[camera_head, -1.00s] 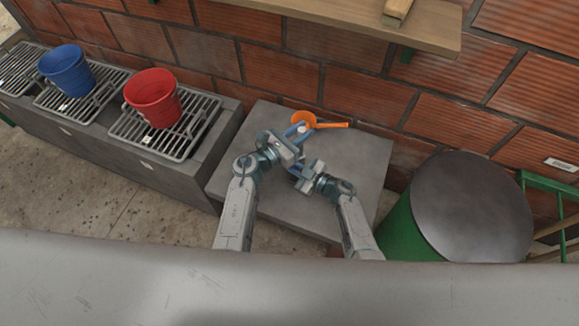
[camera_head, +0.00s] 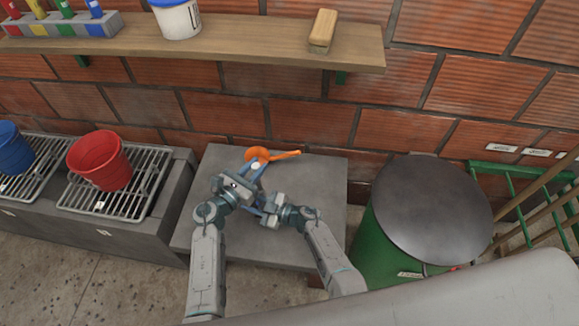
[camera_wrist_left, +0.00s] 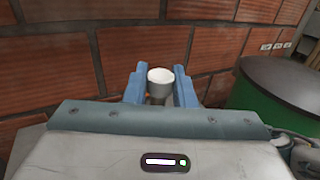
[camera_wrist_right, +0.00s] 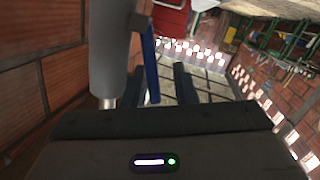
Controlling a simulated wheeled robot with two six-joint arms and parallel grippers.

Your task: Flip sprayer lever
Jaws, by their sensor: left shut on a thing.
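My left gripper (camera_head: 255,178) is shut on a white-topped cylinder (camera_head: 257,166), which looks like part of the sprayer. In the left wrist view the round white end (camera_wrist_left: 161,76) stands between the blue fingers. My right gripper (camera_head: 267,208) is close beside it, a little nearer to me. Its dark fingers are apart, with a gap between them in the right wrist view (camera_wrist_right: 163,88). There a grey cylinder (camera_wrist_right: 108,50) with a metal tip hangs close by, beside a thin blue strip (camera_wrist_right: 151,65). I cannot tell whether this strip is the lever.
An orange scoop (camera_head: 257,154) lies on the grey slab (camera_head: 325,180) behind my grippers. A green barrel with a dark lid (camera_head: 427,205) stands at right. A red bucket (camera_head: 99,160) and a blue bucket (camera_head: 14,150) sit on grates at left. A wooden shelf (camera_head: 250,50) spans above.

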